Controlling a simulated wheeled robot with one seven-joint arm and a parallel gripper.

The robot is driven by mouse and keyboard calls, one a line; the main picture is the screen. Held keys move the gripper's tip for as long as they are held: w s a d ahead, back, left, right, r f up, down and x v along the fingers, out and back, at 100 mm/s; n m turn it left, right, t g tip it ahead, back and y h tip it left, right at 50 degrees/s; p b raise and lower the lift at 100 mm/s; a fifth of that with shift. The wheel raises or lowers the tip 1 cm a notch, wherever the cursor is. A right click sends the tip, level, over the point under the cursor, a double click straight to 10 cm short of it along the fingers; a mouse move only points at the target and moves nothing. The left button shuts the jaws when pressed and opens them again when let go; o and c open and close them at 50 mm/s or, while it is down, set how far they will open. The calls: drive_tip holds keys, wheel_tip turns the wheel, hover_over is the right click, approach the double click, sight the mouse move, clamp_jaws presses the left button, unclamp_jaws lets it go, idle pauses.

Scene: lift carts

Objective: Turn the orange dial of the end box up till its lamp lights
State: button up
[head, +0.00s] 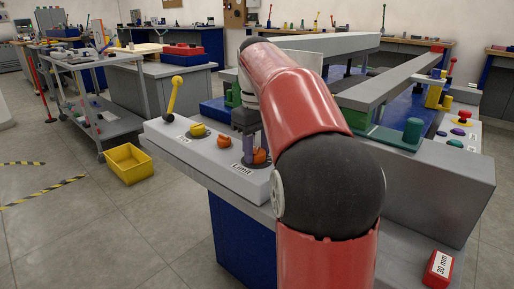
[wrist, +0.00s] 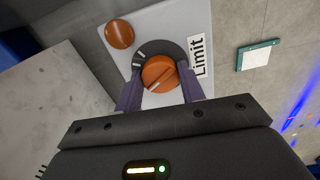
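The end box (head: 190,150) is a grey panel box labelled Limit. Its orange dial (wrist: 159,74) has a white pointer line and sits on a dark round scale plate with white marks, beside the Limit label (wrist: 200,55). My gripper (wrist: 160,72) has its two purple fingers on either side of the dial, with the tips close to its rim. Whether they press on it cannot be told. In the head view the fingers (head: 248,147) come down at the dial (head: 260,156) and partly hide it. I cannot make out a lit lamp on the box.
On the same panel stand another orange knob (head: 224,142), a yellow button (head: 198,130) and a yellow lever (head: 174,96). A yellow bin (head: 128,163) is on the floor at left.

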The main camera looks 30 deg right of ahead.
drive_tip(key=c, duration=0.4)
drive_tip(key=shift+r, duration=0.1)
drive_tip(key=m+p, duration=0.2)
drive_tip(key=shift+m+p, duration=0.3)
drive_tip(key=shift+m, duration=0.1)
drive_tip(key=shift+m+p, duration=0.9)
drive_tip(key=shift+m, duration=0.5)
drive_tip(key=o, duration=1)
